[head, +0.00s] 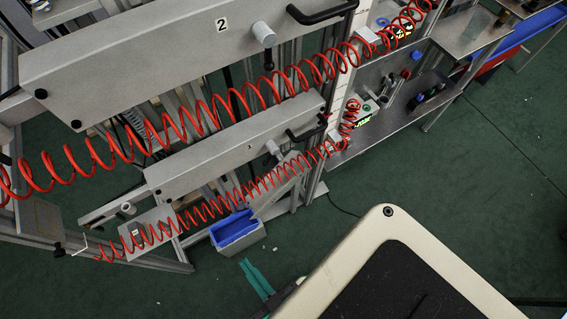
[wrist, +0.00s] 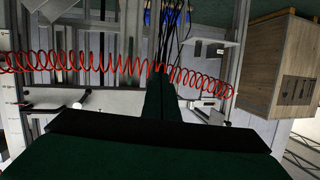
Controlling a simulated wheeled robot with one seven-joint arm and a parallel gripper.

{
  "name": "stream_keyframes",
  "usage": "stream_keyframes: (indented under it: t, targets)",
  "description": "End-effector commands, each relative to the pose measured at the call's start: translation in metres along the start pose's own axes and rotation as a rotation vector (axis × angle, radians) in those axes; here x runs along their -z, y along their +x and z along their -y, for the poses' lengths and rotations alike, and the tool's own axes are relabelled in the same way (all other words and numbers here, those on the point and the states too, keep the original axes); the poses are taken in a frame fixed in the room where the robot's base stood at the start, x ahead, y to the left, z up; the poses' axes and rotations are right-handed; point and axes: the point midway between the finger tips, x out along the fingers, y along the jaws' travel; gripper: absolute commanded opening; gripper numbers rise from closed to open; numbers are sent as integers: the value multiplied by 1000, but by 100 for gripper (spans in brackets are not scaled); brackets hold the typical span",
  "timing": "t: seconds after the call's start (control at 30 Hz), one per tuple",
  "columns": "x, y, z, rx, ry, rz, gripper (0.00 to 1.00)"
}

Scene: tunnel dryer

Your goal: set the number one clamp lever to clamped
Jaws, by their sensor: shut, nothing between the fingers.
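A grey beam marked 1 (head: 215,157) lies below a larger grey beam marked 2 (head: 150,50) in the head view. A black bent handle (head: 305,133) sits at the right end of beam 1, with a pale grey round knob (head: 272,147) beside it. I cannot tell which of these is the number one clamp lever, or how it is set. My gripper (head: 246,264) shows as green fingers below the blue bin, apart from the beam. In the wrist view my gripper's fingers (wrist: 160,77) are together and empty.
Red coiled hoses cross in front of both beams; one coil (wrist: 80,62) spans the wrist view. A blue bin (head: 236,224) stands below beam 1. Metal shelves with controls (head: 400,85) are to the right. A wooden cabinet (wrist: 285,65) is right in the wrist view. Green floor is open at right.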

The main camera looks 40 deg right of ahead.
Motion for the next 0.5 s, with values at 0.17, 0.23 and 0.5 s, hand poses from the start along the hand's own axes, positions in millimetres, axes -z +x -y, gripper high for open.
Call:
stream_keyframes:
  t: [0.17,0.23,0.5]
  targets:
    - [-55,44,-32,-152,280,114,0]
    - [-78,64,-43,-201,425,160,0]
    - [-123,141,-76,-243,959,256,0]
